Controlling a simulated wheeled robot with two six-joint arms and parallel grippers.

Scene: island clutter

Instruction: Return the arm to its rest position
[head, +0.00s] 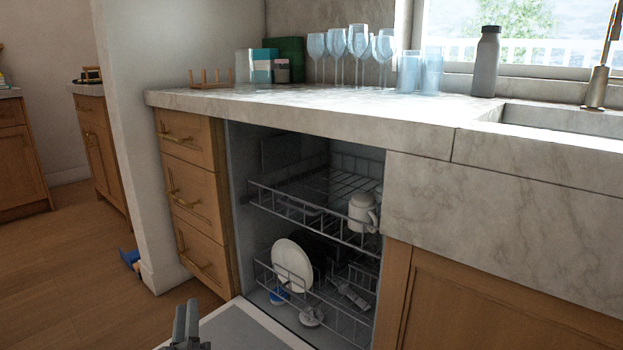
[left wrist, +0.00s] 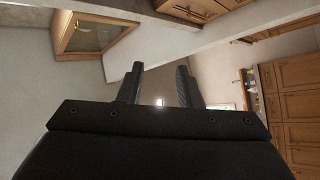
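My left gripper (head: 187,304) shows at the bottom of the head view, fingers pointing up, beside the lowered dishwasher door (head: 237,328). In the left wrist view its two fingers (left wrist: 160,66) stand apart with nothing between them. The gripper is open and touches nothing that I can see. Most of the left arm is outside the head view. My right gripper is in neither view.
The open dishwasher has an upper rack (head: 290,205) with a white mug (head: 362,212) and a lower rack with a white plate (head: 292,264). Glasses (head: 358,45) and a grey bottle (head: 486,62) stand on the counter (head: 300,108).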

